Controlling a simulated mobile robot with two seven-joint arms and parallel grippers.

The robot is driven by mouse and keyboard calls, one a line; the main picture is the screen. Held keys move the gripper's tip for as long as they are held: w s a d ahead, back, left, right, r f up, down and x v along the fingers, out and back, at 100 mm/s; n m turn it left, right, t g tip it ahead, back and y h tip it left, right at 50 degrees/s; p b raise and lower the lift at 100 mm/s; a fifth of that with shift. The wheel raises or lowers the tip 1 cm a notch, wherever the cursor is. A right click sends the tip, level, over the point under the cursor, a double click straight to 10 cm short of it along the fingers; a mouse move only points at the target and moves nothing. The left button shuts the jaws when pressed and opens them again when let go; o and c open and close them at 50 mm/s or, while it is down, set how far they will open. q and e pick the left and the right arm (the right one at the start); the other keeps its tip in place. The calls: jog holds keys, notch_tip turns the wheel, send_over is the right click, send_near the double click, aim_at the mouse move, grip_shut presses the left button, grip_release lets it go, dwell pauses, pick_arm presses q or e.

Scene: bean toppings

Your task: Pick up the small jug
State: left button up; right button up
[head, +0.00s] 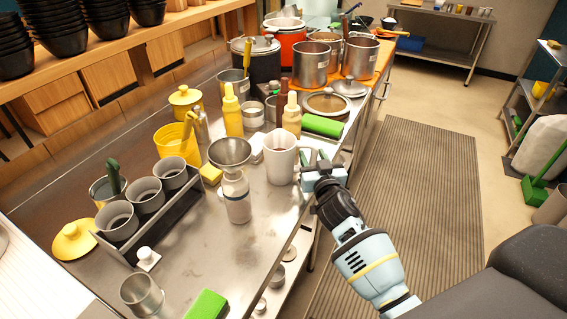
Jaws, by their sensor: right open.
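A white jug (280,160), which I take to be the small jug, stands upright on the steel counter (205,262) near its right edge. My right gripper (315,158) is open just to the right of the jug, at the handle side. Its fingers point toward the back of the counter. I cannot tell whether a finger touches the handle, as the gripper body overlaps that area. My left gripper is out of view.
A bottle with a metal funnel (231,151) stands close to the jug's left. Behind are sauce bottles (291,115), a green block (323,125) and steel pots (311,64). A rack of grey cups (146,194) stands left. The floor mat (420,200) is clear.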

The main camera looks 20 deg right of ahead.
aim_at(315, 143)
grip_shut()
jog(key=shift+r, duration=0.15)
dwell(0.4)
notch_tip(315, 143, up, 9)
jog(key=shift+f+p, duration=0.1)
jog(key=shift+p, duration=0.95)
jog(key=shift+r, duration=0.65)
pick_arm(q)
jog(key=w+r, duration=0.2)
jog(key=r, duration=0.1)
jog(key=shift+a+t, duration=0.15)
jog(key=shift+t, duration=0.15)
pick_arm(e)
jog(key=c, duration=0.5)
grip_release()
jog(key=shift+c, duration=0.2)
grip_shut()
